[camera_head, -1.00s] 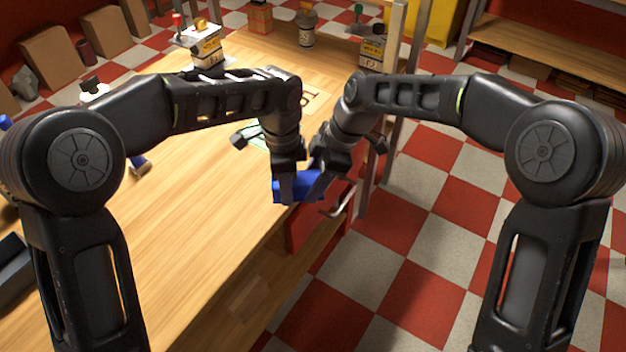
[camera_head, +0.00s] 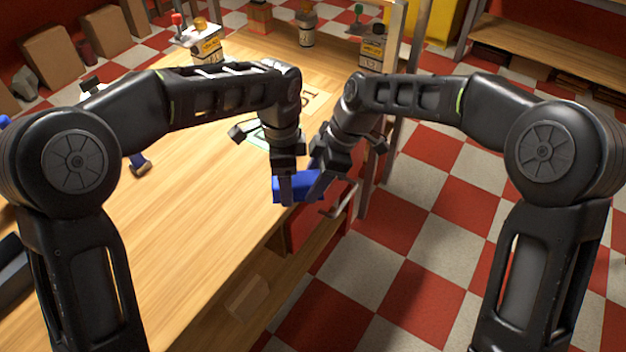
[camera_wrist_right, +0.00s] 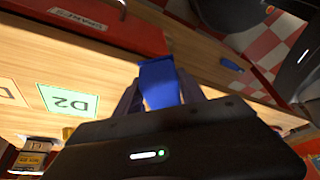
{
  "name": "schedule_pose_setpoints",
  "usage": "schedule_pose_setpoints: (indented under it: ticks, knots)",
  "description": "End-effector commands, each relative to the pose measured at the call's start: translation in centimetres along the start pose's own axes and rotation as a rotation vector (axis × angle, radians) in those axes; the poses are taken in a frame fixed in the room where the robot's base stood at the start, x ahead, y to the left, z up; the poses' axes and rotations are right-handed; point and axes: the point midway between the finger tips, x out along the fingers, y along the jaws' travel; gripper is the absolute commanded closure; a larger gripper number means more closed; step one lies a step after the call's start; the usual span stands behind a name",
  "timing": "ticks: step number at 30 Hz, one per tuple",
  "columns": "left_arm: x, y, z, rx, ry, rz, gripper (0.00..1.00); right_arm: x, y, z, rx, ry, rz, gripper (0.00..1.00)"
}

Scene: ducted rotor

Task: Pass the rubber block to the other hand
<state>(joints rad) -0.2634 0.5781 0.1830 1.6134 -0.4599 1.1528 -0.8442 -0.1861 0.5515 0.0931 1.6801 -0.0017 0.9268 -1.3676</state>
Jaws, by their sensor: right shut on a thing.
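The blue rubber block (camera_head: 292,190) is held up between my two hands, above the table's right edge in the head view. My right gripper (camera_head: 319,182) is shut on its right part. In the right wrist view the block (camera_wrist_right: 158,82) sits between the right gripper's fingers (camera_wrist_right: 160,92), with its far end sticking out. My left gripper (camera_head: 286,183) is at the block's left part, with a finger in front of it. Whether its jaws are apart or closed on the block is hidden.
The wooden table (camera_head: 190,230) is largely clear at its front. A green-edged D2 card (camera_wrist_right: 68,102) lies on it. A red drawer unit (camera_head: 305,228) with a handle is just below the block. Labelled containers (camera_head: 207,45) stand at the back.

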Motion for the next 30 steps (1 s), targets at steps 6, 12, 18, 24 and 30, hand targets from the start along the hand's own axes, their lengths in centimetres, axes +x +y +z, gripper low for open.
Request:
schedule_pose_setpoints:
  ticks: [6, 12, 18, 24, 30]
  knots:
    - [-4.1, -0.1, 0.0, 0.0, 0.002, -0.004, 0.28, 0.0, 0.0, 0.0, 0.0, 0.0, 0.001, 0.99]
    - [-8.2, 0.0, -0.1, 0.001, 0.002, -0.004, 0.28, 0.0, 0.0, 0.0, 0.0, 0.0, 0.001, 0.99]
    - [-10.3, 0.0, -0.1, 0.002, 0.0, -0.002, 0.28, 0.0, 0.0, 0.0, 0.0, 0.0, 0.001, 0.99]
    - [-10.5, 0.0, 0.0, 0.0, 0.001, 0.0, 0.28, 0.0, 0.0, 0.0, 0.0, 0.0, 0.0, 0.99]
    - [-10.6, -0.1, 0.1, 0.001, -0.001, -0.004, 0.28, 0.0, 0.0, 0.0, 0.0, 0.0, 0.0, 0.99]
